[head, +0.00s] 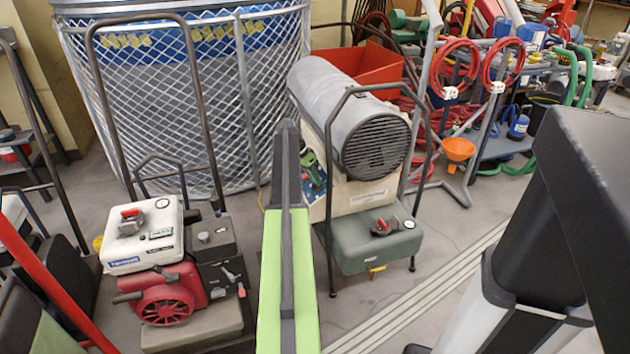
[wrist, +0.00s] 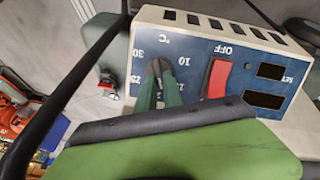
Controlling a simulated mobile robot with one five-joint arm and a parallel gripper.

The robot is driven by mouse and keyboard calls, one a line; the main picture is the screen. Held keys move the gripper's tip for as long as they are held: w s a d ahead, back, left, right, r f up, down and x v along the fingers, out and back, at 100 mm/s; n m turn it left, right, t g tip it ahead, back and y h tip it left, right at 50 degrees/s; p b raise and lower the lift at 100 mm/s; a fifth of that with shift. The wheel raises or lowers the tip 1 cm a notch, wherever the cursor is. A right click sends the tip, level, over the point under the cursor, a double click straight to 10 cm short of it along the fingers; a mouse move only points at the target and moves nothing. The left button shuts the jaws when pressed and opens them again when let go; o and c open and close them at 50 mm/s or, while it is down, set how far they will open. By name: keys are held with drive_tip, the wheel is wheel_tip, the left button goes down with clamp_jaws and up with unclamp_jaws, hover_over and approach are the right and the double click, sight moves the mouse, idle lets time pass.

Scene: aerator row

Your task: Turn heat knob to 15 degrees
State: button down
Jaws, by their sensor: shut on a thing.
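The heater's blue control panel (wrist: 205,50) fills the upper part of the wrist view, seen upside down. Its temperature dial carries °C and the marks 30, 25 and 10; other marks are partly hidden. My gripper (wrist: 160,75) has its dark green fingers at the dial, shut on the heat knob, of which only a small dark part shows between the fingertips. The knob's pointer angle cannot be read. In the head view the panel (head: 314,181) shows beside my arm, under the heater's grey cylinder (head: 345,110).
A red OFF switch (wrist: 217,78) and dark SET displays (wrist: 271,71) sit beside the dial. A bent dark frame bar (head: 330,150) stands close to the heater. A green tank (head: 375,245) is below it. A red engine unit (head: 165,295) stands at left.

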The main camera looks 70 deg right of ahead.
drive_tip(key=n, duration=0.4)
drive_tip(key=shift+w+f+g+b, duration=0.15)
drive_tip(key=shift+g+b, duration=0.2)
drive_tip(key=shift+g, duration=0.05)
drive_tip(key=shift+w+n+y, duration=0.1)
drive_tip(key=shift+n+y, duration=0.2)
drive_tip(key=shift+n, duration=1.2)
drive_tip(key=c, duration=1.5)
unclamp_jaws()
drive_tip(key=shift+d, duration=0.1)
drive_tip(key=shift+w, duration=0.1)
drive_tip(key=p+v, duration=0.9)
drive_tip(key=v, duration=0.2)
drive_tip(key=p+v, duration=0.5)
drive_tip(key=v, duration=0.1)
drive_tip(key=shift+w+p, duration=0.35)
